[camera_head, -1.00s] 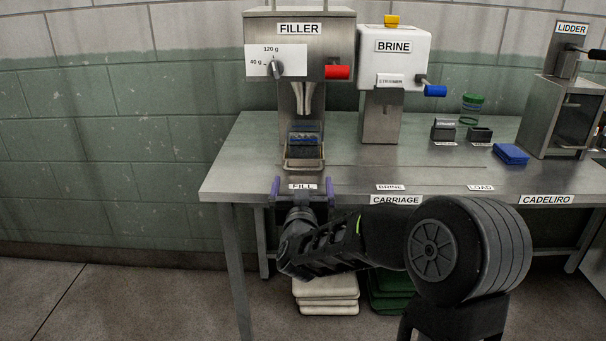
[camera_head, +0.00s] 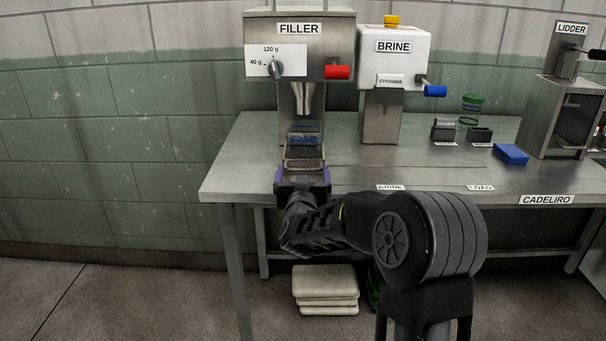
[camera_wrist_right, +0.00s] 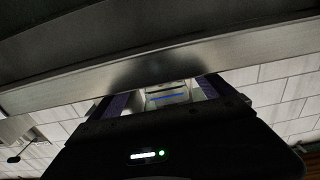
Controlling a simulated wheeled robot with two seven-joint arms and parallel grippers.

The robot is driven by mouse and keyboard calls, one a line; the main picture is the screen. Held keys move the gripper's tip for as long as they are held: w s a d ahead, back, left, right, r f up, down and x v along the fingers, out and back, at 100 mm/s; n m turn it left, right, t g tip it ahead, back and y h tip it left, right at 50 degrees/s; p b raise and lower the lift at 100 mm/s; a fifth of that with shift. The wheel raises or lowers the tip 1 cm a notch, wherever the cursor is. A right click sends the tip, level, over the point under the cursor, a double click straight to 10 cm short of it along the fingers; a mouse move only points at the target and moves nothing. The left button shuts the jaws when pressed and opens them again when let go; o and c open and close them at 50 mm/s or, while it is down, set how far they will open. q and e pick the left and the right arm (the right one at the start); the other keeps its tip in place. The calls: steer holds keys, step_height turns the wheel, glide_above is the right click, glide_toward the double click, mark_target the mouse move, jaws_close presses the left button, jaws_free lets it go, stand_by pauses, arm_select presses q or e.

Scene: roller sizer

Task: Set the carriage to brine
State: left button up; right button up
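The carriage (camera_head: 304,163) stands under the filler (camera_head: 313,45), at the left stop of the bench, with its wire-like front handle toward me. A dark, blue-banded container (camera_head: 304,139) sits on it. The brine machine (camera_head: 394,60), white with a blue lever, stands to the right. The BRINE stop label (camera_head: 390,187) shows on the bench edge. My right gripper (camera_head: 302,175) is open, its purple fingers spread in front of the carriage handle; whether they touch it I cannot tell. In the wrist view the fingers (camera_wrist_right: 165,97) are apart, with the blue-banded container beyond. My left gripper is not in view.
The LOAD label (camera_head: 481,188) is farther right on the bench edge. Bench between carriage and lids is clear.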

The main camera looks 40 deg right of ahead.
mark_target(389, 183)
steer(key=c, duration=1.3)
steer(key=shift+o, duration=0.2)
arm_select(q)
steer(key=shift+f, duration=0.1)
arm_select(e)
steer(key=shift+s+d, duration=0.1)
steer(key=s+d+b, duration=0.1)
steer(key=s+d, duration=0.1)
steer(key=d, duration=0.1)
steer(key=s+d+b, duration=0.2)
steer(key=s+d, duration=0.1)
steer(key=s+d+b, duration=0.2)
steer(key=d, duration=0.2)
steer(key=shift+s+f, duration=0.25)
steer(key=shift+f, duration=0.1)
steer(key=s+d+b, duration=0.1)
steer(key=d+b, duration=0.1)
steer(key=s+d+b, duration=0.1)
steer(key=s+d, duration=0.1)
steer(key=s+d+b, duration=0.2)
steer(key=shift+d+r+b, duration=0.1)
steer(key=shift+d+b, duration=0.1)
steer(key=shift+b, duration=0.1)
steer(key=shift+s+d+r+b, duration=0.15)
steer(key=shift+s+d+b, duration=0.25)
steer(key=shift+d, duration=0.1)
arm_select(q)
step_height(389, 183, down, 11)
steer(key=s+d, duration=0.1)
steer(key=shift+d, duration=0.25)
